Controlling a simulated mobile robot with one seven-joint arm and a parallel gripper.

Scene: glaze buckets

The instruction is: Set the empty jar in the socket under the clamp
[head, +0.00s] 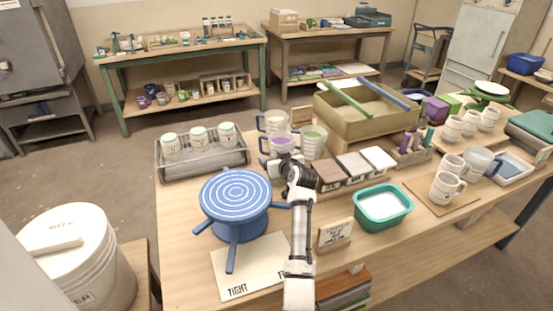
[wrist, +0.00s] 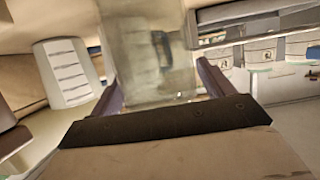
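A clear, empty-looking glass jar (wrist: 155,55) stands out between the two fingers of my gripper (wrist: 160,90) in the wrist view. The fingers lie along its two sides and appear closed on it. In the head view my gripper (head: 289,163) is above the table beside the pitchers, right of the blue round-topped stand (head: 236,192).
A clear rack (head: 203,165) with lidded jars stands left. A teal tub (head: 382,207), a small sign (head: 335,234) and a sample-block tray (head: 345,183) crowd the right. A "TIGHT" card (head: 250,271) lies in front.

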